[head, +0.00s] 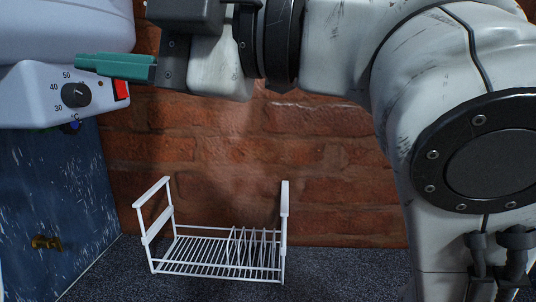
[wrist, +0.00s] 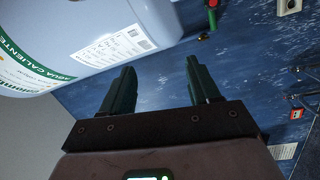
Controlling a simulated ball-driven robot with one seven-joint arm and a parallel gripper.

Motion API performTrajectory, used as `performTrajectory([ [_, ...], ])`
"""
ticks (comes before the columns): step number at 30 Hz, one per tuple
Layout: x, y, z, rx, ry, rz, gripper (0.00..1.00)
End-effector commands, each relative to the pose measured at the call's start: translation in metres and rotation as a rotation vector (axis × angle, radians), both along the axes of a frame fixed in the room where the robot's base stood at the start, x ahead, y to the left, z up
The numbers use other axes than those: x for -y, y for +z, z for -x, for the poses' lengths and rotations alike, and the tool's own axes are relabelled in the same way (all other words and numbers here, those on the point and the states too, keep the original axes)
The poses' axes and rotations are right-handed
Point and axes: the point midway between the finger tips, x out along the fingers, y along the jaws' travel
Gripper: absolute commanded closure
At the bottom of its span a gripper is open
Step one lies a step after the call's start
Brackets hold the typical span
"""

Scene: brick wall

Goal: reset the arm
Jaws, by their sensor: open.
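My gripper (wrist: 158,85) has two dark green fingers, spread apart with nothing between them in the wrist view. In the head view one green finger of my gripper (head: 115,67) shows at the upper left, in front of the white appliance with the dial. The other finger is hidden there. My arm reaches across the top of the head view from the right.
A white water heater (head: 50,92) with a temperature dial hangs at the left, close to my gripper; it also fills the upper left of the wrist view (wrist: 80,35). A white wire rack (head: 215,255) stands on the dark counter (head: 345,272) before a brick wall (head: 320,180). A blue panel (head: 50,190) is at left.

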Motion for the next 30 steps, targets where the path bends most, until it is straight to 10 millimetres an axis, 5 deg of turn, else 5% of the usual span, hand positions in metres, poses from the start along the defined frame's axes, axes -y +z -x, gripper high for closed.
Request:
performTrajectory([
  [11, 0.051, -0.077, -0.072, -0.340, -0.187, -0.114, 0.39],
  [16, 0.098, -0.161, -0.112, -0.626, -0.358, -0.194, 0.39],
  [21, 0.149, -0.262, -0.130, -0.920, -0.557, -0.264, 0.39],
  [26, 0.197, -0.362, -0.120, -1.182, -0.760, -0.314, 0.39],
  [30, 0.239, -0.445, -0.092, -1.388, -0.955, -0.349, 0.39],
])
